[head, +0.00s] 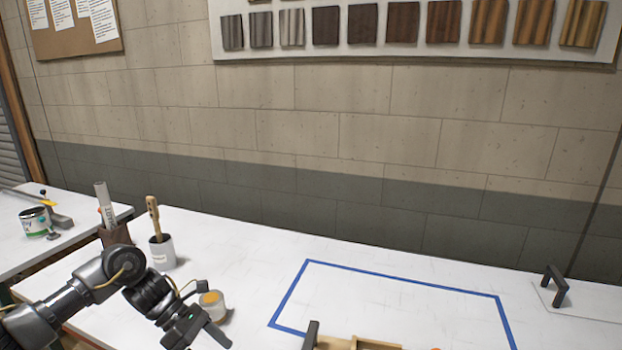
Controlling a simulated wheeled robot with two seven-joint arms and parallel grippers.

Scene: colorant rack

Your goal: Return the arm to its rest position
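My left arm comes in from the lower left, over the white table. Its gripper (212,338) points down and to the right near the bottom edge. A small white jar with an orange-yellow top (211,300) stands just behind the gripper; I see nothing held. My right gripper is not in view.
A blue tape outline (400,277) marks the table (240,250). A wooden rack (375,344) is cut off at the bottom. A white cup with a brush (162,252) and a brown holder (115,234) stand behind my arm. A black handle (554,286) is at right.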

